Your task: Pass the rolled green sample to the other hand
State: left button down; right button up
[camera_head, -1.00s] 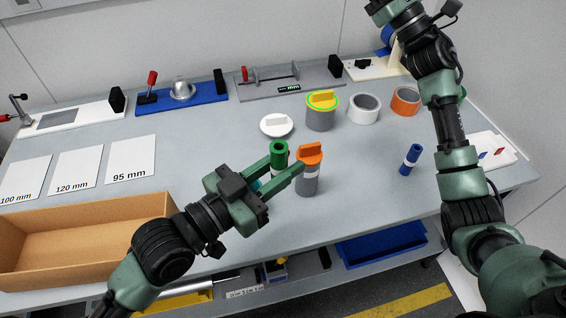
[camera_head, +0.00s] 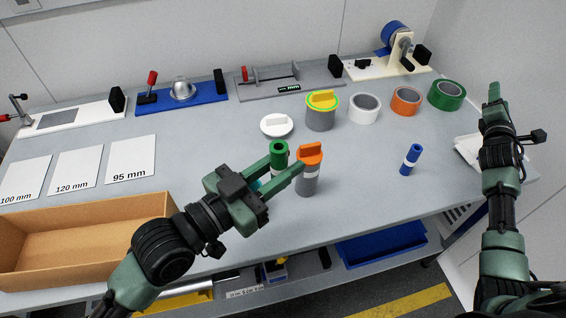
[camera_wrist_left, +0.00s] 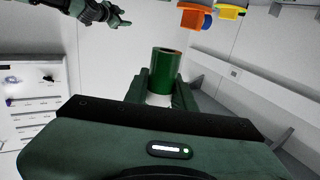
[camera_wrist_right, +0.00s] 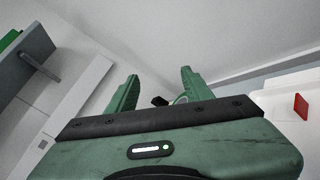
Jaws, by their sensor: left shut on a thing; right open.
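The rolled green sample (camera_head: 278,152) is upright between the fingers of my left gripper (camera_head: 284,166), over the middle of the table. The left wrist view shows the green roll (camera_wrist_left: 164,66) with a white band low on it, between the two fingers. My left gripper is shut on it. In the head view the fingers hide its lower part, so I cannot tell whether it touches the table. My right gripper (camera_head: 494,96) is raised at the far right, well apart from the roll. The right wrist view shows its fingers (camera_wrist_right: 158,92) spread and empty.
A grey canister with an orange lid (camera_head: 308,170) stands close to the left fingertips. Tape rolls, including a green one (camera_head: 447,95), are at the back right. A cardboard box (camera_head: 90,240) is at front left.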

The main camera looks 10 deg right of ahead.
jog(key=s+d+f+m+g+h, duration=0.1)
jog(key=s+d+f+m+g, duration=0.25)
jog(key=s+d+f, duration=0.35)
jog(key=s+d+f+m+g, duration=0.2)
jog(key=s+d+f+g, duration=0.3)
jog(key=s, duration=0.5)
jog(key=s+a+f+m+g+y, duration=0.1)
jog(key=s+a+f+m+g, duration=0.15)
jog(key=s+f, duration=0.7)
jog(key=s+a+f+m+y, duration=0.2)
jog(key=s+a+f+y, duration=0.1)
jog(key=a+f, duration=1)
jog(key=s+a+f+m+y, duration=0.25)
jog(key=a+f, duration=0.75)
jog(key=f, duration=0.6)
jog(key=s+a+f+m+g+y, duration=0.1)
jog(key=s+a+f, duration=0.3)
jog(key=a, duration=0.6)
jog(key=s+a+f+m+g+y, duration=0.1)
jog(key=s+a+f+m+y, duration=0.1)
jog(key=s+a+f, duration=0.2)
jog(key=s+a+f+m+y, duration=0.1)
jog(key=s+a+f, duration=0.3)
jog(key=s+a, duration=0.5)
jog(key=a+y, duration=0.1)
jog(key=a, duration=0.7)
jog(key=shift+a+f+m+g+y, duration=0.15)
jog(key=shift+a+m+g+y, duration=0.15)
jog(key=shift+m+g+y, duration=0.1)
